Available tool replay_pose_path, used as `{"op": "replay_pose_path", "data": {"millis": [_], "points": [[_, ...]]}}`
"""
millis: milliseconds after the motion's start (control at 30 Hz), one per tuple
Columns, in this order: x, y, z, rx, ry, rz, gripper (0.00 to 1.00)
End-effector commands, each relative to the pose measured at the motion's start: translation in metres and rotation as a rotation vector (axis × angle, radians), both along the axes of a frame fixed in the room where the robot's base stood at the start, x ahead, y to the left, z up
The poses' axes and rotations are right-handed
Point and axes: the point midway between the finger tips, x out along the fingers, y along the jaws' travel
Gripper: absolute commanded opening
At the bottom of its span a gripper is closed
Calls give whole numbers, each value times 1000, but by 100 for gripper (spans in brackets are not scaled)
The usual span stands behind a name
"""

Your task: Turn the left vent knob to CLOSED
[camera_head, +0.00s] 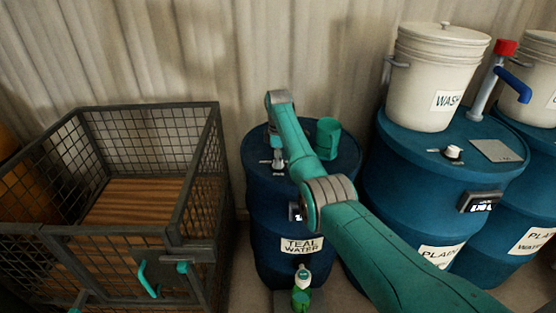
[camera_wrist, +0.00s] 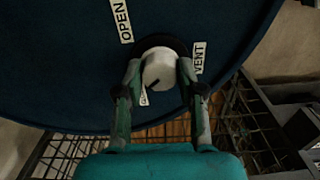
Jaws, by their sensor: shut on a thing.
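The left vent knob (camera_wrist: 158,69) is white and round, set in a dark ring on the blue drum top. A dark mark on it slants near the lower-left side. The OPEN label (camera_wrist: 122,20) is at the upper left, the VENT label (camera_wrist: 198,58) at the right. A partly hidden label (camera_wrist: 143,97) lies at the lower left, by the left finger. My gripper (camera_wrist: 159,72) is shut on the knob, one finger on each side. In the head view my gripper (camera_head: 277,161) is over the TEAL WATER drum (camera_head: 262,215); the knob is not clear there.
A teal cup-like object (camera_head: 328,138) stands on the same drum. To the right is another blue drum (camera_head: 400,200) with a white WASH bucket (camera_head: 425,85) and its own white knob (camera_head: 453,152). A wire-mesh crate (camera_head: 215,180) stands at the left.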

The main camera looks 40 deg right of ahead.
Motion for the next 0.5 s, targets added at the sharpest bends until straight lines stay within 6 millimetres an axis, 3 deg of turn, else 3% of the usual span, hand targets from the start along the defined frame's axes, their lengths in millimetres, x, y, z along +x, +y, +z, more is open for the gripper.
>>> {"op": "replay_pose_path", "data": {"millis": [500], "points": [[0, 0, 0, -1, 1, 77, 4]]}}
